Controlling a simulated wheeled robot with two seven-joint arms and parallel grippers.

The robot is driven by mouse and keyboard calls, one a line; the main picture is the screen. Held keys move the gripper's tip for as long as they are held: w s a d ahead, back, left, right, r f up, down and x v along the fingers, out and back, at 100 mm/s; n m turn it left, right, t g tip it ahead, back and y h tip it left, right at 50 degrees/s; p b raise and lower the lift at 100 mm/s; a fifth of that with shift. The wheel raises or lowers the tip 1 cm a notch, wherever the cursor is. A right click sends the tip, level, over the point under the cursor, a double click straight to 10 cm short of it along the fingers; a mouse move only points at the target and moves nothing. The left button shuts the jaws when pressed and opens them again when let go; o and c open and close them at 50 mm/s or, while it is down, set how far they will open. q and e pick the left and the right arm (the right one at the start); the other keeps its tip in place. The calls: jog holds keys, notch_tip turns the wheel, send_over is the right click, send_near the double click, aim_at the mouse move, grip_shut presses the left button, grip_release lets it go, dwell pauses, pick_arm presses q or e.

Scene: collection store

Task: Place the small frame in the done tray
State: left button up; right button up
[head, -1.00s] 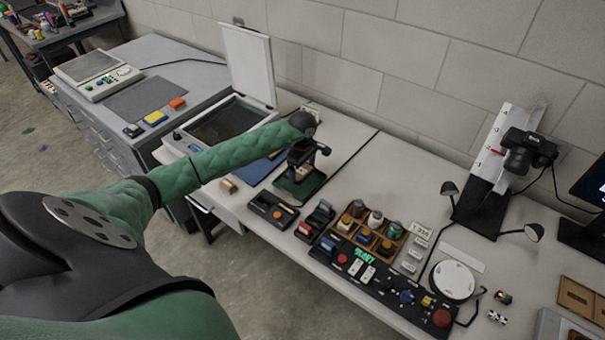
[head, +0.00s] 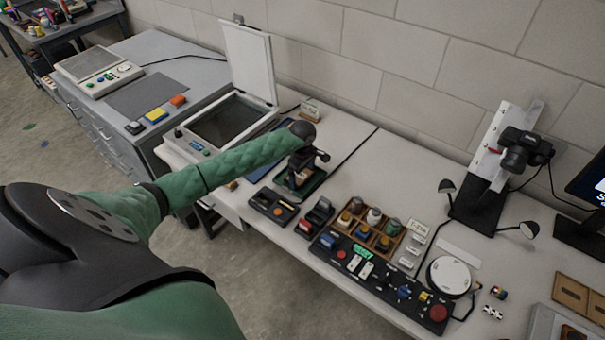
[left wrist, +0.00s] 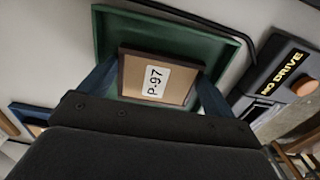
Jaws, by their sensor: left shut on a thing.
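The small frame (left wrist: 145,94) has a thin brown border, a tan face and a white label reading P-97. My left gripper (left wrist: 157,82) is shut on it, with a blue finger at each side. In the head view the left gripper (head: 302,164) is over the green tray (head: 316,187), and the frame (head: 299,179) shows below it. The green tray's rim (left wrist: 170,24) shows behind and beside the frame in the left wrist view. I cannot tell whether the frame touches the tray floor. My right gripper is not in view.
A blue tray (head: 262,172) lies left of the green one, partly behind my arm. An open flatbed scanner (head: 226,119) stands further left. A black box (head: 272,206) marked NO DRIVE (left wrist: 283,73) is close in front. Bottles in a wooden rack (head: 368,231) stand to the right.

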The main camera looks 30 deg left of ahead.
aim_at(302, 176)
pick_arm(q)
jog(key=o, duration=0.7)
jog(key=shift+o, duration=0.2)
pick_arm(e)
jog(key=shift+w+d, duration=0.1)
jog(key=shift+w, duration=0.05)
pick_arm(q)
jog(key=shift+r, duration=0.15)
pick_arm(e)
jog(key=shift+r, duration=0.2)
pick_arm(q)
jog(key=shift+r, duration=0.5)
notch_tip(302, 176, up, 2)
jog(key=shift+r+b, duration=0.2)
jog(key=shift+b, duration=0.55)
notch_tip(302, 176, up, 8)
jog(key=b, duration=0.2)
jog(key=shift+r+b, duration=0.25)
jog(key=shift+b, duration=0.15)
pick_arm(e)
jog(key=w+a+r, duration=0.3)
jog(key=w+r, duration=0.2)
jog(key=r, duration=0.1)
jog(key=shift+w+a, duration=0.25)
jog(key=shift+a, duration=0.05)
pick_arm(q)
jog(key=shift+s+f, duration=0.1)
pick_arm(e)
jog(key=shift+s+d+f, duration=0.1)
